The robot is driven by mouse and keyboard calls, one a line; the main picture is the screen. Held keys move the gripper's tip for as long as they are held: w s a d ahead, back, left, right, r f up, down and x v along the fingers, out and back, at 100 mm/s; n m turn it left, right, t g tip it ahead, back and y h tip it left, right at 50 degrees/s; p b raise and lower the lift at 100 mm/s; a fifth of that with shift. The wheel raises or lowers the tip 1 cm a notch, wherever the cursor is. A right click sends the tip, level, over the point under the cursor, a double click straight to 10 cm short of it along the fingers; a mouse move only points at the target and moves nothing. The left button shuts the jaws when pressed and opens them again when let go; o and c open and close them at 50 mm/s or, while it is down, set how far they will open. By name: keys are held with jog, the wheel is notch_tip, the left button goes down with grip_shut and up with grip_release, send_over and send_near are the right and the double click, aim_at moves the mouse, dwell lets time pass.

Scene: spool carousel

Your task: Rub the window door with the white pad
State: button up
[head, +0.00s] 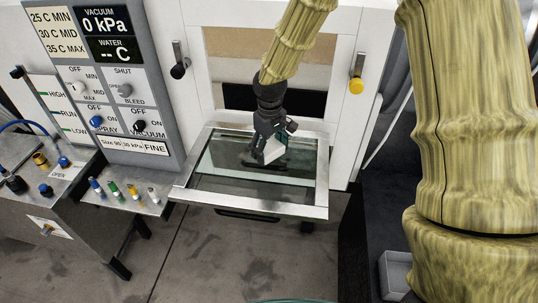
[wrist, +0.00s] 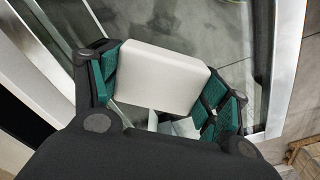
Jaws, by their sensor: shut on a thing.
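The window door (head: 225,189) is folded down and lies almost flat in front of the white cabinet, a glass pane in a metal frame. My gripper (head: 268,152) is above the glass, shut on the white pad (head: 273,149). In the wrist view the white pad (wrist: 160,77) sits between the green-lined fingers of my gripper (wrist: 165,95), with the window door's glass (wrist: 215,30) behind it. The pad's underside is hidden, so I cannot tell whether it touches the glass.
A grey control panel (head: 160,112) with knobs and gauges stands left of the door. A metal shelf (head: 125,199) with several small coloured fittings is beside it. A yellow-tipped handle (head: 356,86) sticks out right of the opening. The floor (head: 215,255) in front is clear.

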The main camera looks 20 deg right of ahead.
aim_at(269, 147)
jog(key=shift+a+r, duration=0.25)
jog(key=shift+r, duration=2.45)
jog(key=shift+d, duration=0.15)
